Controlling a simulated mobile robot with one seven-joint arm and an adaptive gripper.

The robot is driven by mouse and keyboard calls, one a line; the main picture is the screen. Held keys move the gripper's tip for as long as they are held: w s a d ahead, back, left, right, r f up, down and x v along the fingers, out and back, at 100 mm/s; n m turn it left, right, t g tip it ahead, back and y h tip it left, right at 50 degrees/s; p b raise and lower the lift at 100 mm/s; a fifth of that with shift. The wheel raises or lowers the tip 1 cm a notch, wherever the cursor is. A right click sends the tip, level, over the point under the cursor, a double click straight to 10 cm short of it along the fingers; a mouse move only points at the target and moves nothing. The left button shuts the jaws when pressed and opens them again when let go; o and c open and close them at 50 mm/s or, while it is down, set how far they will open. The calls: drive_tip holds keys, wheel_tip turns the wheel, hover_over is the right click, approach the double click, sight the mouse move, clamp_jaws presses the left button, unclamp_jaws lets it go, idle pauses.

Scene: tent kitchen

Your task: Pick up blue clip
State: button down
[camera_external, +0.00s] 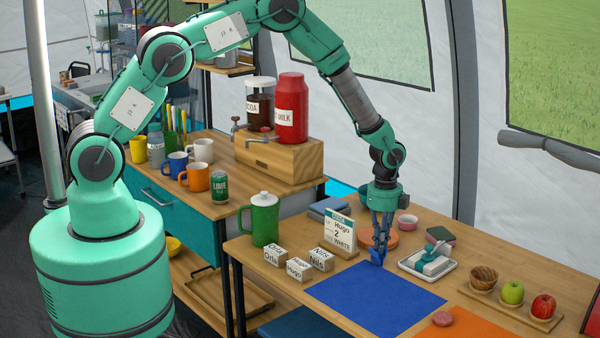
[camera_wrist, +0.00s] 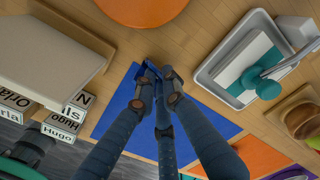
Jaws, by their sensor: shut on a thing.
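The blue clip (camera_external: 376,258) is small and bright blue, at the back edge of the blue mat (camera_external: 345,295). My gripper (camera_external: 379,246) points straight down, with its fingers shut on the clip. In the wrist view, the blue clip (camera_wrist: 146,70) shows between the fingertips of my gripper (camera_wrist: 158,82), partly hidden by them. The clip is at or just above the surface; I cannot tell whether it touches it.
Right are a white tray with a teal-handled tool (camera_external: 430,262) and a fruit board (camera_external: 512,305). An orange disc (camera_external: 393,237) lies behind. The blue mat is clear.

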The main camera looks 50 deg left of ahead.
wheel_tip(320, 180, up, 10)
drive_tip(key=p, duration=0.1)
idle(0.5)
